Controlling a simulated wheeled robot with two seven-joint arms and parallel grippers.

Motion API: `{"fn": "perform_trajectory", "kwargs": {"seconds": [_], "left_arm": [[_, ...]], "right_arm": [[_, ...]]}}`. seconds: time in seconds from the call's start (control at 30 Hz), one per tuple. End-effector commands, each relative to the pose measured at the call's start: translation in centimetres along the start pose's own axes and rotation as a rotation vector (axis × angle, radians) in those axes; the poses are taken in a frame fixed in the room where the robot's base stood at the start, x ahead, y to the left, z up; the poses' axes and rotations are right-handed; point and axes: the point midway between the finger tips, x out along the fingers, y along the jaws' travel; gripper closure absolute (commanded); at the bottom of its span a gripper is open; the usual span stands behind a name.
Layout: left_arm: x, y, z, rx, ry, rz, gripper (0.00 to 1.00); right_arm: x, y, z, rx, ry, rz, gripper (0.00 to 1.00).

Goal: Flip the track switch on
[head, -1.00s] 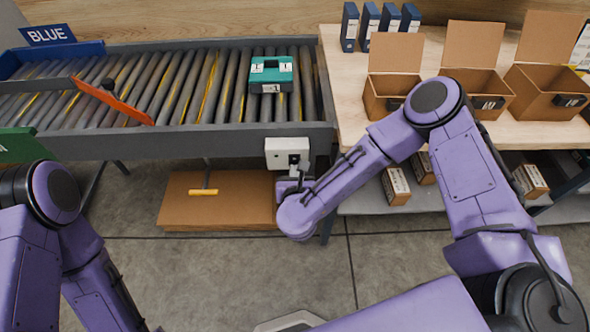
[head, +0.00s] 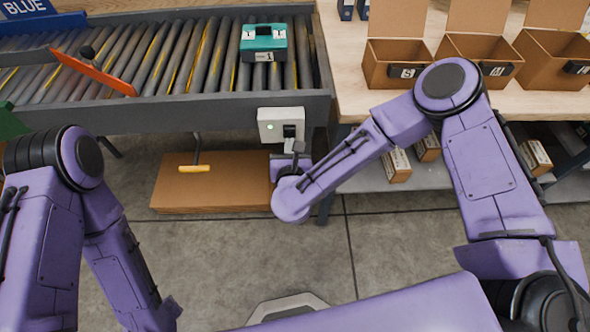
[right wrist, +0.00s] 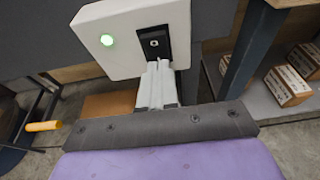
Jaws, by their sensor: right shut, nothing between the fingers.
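The track switch is a white box (head: 268,116) on the front side of the roller conveyor. It has a black rocker plate (head: 290,131) and a lit green light (head: 271,127). In the right wrist view the box (right wrist: 90,30) fills the top, with the green light (right wrist: 107,40) and black rocker plate (right wrist: 153,43). My right gripper (right wrist: 158,72) is shut and empty, its fingertips at the lower edge of the rocker plate; I cannot tell whether they touch. It also shows small in the head view (head: 298,148). My left gripper is out of view.
A teal tote (head: 263,43) sits on the rollers, with an orange diverter bar (head: 95,73) to its left. A yellow handle (head: 194,168) hangs below the conveyor above flat cardboard (head: 220,190). A table (head: 345,90) with open cartons stands at right.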

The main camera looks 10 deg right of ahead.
Motion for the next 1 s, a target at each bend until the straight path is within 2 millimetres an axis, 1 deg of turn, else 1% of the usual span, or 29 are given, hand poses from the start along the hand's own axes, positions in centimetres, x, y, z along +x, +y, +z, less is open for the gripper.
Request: {"fn": "perform_trajectory", "kwargs": {"seconds": [0.03, 0.1, 0.3, 0.4, 0.5, 0.6, 0.7, 1.0], "left_arm": [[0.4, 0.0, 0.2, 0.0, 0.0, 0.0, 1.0], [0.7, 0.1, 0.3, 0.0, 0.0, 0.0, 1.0], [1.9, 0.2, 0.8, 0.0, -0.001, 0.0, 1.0], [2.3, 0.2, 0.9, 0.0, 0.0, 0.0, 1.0], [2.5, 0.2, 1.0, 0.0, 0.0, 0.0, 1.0], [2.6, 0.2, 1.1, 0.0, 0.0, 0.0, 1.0], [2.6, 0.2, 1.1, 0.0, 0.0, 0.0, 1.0], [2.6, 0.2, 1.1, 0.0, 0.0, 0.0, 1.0]], "right_arm": [[-0.8, 0.3, -0.7, -0.004, 0.004, 0.009, 1.0], [-1.9, 0.8, -1.4, -0.007, 0.006, 0.018, 1.0], [-6.9, 0.8, -2.0, -0.009, 0.007, 0.023, 1.0], [-9.1, 0.7, -2.2, -0.009, 0.008, 0.02, 1.0], [-10.6, 0.6, -2.3, -0.008, 0.008, 0.018, 1.0], [-11.6, 0.6, -2.4, -0.007, 0.009, 0.016, 1.0], [-12.0, 0.5, -2.3, -0.007, 0.009, 0.016, 1.0], [-12.0, 0.5, -2.3, -0.007, 0.01, 0.015, 1.0]]}}
